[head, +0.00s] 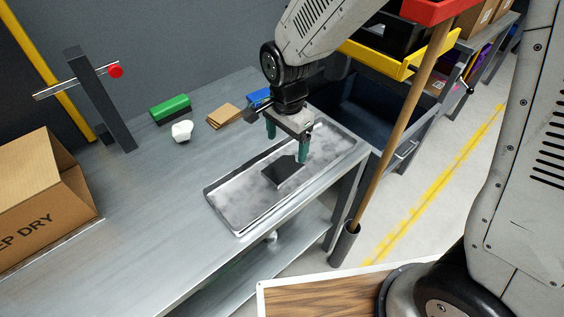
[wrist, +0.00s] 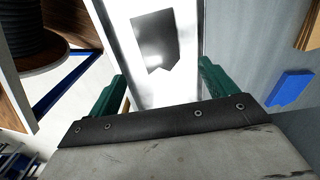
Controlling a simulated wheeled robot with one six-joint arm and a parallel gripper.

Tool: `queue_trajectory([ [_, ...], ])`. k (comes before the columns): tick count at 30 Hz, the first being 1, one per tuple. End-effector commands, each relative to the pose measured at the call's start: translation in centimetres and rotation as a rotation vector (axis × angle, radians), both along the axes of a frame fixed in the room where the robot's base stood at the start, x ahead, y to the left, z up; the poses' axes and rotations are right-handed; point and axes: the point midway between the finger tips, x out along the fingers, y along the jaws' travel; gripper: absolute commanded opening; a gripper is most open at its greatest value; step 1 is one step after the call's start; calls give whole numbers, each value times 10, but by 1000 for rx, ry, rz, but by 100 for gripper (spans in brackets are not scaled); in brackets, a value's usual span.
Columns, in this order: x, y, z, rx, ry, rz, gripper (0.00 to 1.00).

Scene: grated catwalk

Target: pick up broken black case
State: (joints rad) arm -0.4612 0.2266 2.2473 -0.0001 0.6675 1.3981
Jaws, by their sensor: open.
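The broken black case (head: 284,172) lies flat in a shallow metal tray (head: 236,217) on the steel workbench. It is a dark, flat piece with one jagged, notched end. My gripper (head: 287,145) hangs above the tray with its green fingers apart and nothing between them. In the wrist view the case (wrist: 155,42) shows ahead of the gripper (wrist: 160,90), roughly between the lines of the two fingers and apart from them. The tray surface around it is bright and bare.
A cardboard box (head: 45,205) stands at the bench's left. A green block (head: 170,107), white object (head: 182,131), brown flat pieces (head: 223,116) and blue block (head: 259,97) lie behind the tray. A wooden pole (head: 400,130) rises right of the bench. The bench front-left is clear.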

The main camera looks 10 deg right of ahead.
Motion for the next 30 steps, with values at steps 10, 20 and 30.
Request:
queue_trajectory([
  [10,-6,11,-42,-2,4,10,85],
  [20,-8,11,-76,-1,2,7,85],
  [30,-7,9,-75,0,0,5,43],
])
